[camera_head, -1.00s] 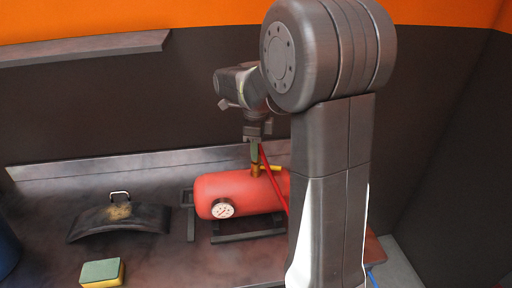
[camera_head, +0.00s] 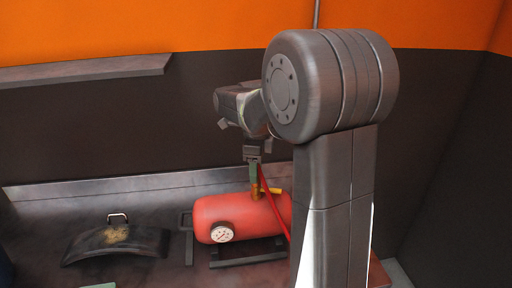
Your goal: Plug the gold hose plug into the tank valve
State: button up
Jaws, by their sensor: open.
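The red tank (camera_head: 225,212) lies on its side on the bench, with a round white gauge on its front. A gold fitting (camera_head: 257,190) stands upright on its top, with a yellow lever (camera_head: 273,191) to the right. I cannot tell the gold hose plug and the tank valve apart here. A red hose (camera_head: 272,205) runs from just above the fitting down to the right. My gripper (camera_head: 254,160) points down directly above the fitting and is open. A greenish piece shows between the gripper and the fitting; whether the jaws touch it is unclear.
A dark curved panel (camera_head: 95,246) with a handle lies left of the tank. The edge of a green sponge (camera_head: 100,286) shows at the bottom. A shelf (camera_head: 80,72) is on the back wall. My arm hides the bench's right part.

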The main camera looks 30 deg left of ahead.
notch_tip(320, 180, up, 12)
jog(key=shift+b, duration=0.4)
dwell(0.3)
notch_tip(320, 180, down, 14)
jog(key=shift+r+p, duration=0.15)
jog(key=shift+p, duration=0.45)
jog(key=shift+d+r, duration=0.1)
jog(key=shift+d, duration=0.05)
